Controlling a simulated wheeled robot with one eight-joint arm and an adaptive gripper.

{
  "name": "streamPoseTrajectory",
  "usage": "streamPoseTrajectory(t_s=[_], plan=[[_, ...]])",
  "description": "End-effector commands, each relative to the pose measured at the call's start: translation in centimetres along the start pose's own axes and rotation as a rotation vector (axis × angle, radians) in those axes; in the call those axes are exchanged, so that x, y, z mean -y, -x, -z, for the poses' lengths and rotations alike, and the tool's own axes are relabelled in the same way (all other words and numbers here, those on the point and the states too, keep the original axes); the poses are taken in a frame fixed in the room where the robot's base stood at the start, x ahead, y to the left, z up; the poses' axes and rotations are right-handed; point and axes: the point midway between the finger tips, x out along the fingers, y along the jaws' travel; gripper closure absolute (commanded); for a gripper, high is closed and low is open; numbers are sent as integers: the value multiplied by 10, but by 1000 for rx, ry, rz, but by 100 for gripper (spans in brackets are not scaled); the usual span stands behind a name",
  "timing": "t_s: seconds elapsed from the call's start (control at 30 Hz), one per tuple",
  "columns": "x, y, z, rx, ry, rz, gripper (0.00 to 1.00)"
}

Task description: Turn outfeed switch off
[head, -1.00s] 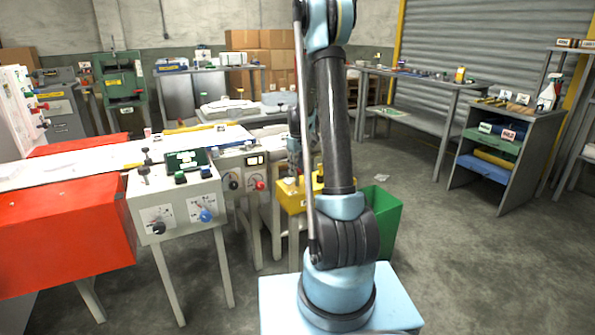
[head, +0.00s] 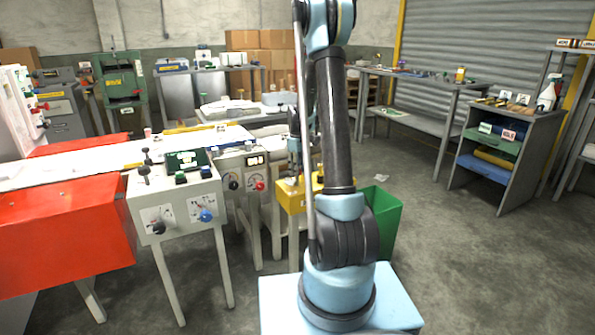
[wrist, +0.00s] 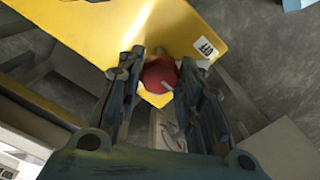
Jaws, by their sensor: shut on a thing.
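In the wrist view a red knob (wrist: 160,75) with a pale pointer mark sits between the two fingers of my gripper (wrist: 161,72). The gripper is shut on the knob. The knob is at the edge of a yellow panel (wrist: 130,30), beside a small white label (wrist: 208,47) whose print looks like "OFF". A pale plate (wrist: 168,130) with dark markings shows below the knob. In the head view the yellow box (head: 290,203) stands behind my arm, and my arm hides much of it. I cannot read which switch is the outfeed one.
A green bin (head: 382,222) stands right of my arm. A shelf unit (head: 505,165) is at the right. The floor there is mostly clear.

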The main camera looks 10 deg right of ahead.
Motion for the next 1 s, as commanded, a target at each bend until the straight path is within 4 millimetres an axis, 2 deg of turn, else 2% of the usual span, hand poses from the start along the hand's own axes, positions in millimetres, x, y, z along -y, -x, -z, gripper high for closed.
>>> streamPoseTrajectory(t_s=[0.03,0.07,0.13,0.17,0.47,0.63,0.77,1.0], plan=[[-3,0,-1,1,-3,-5,90],[-3,0,-1,2,-3,-5,64],[-3,0,-1,2,-3,-4,48],[-3,0,-1,2,-3,-4,45],[-1,0,-1,1,-2,-2,45],[-1,9,-1,1,-2,-2,45],[-1,28,-1,2,-2,-2,45],[-2,74,0,2,-2,-2,45]])
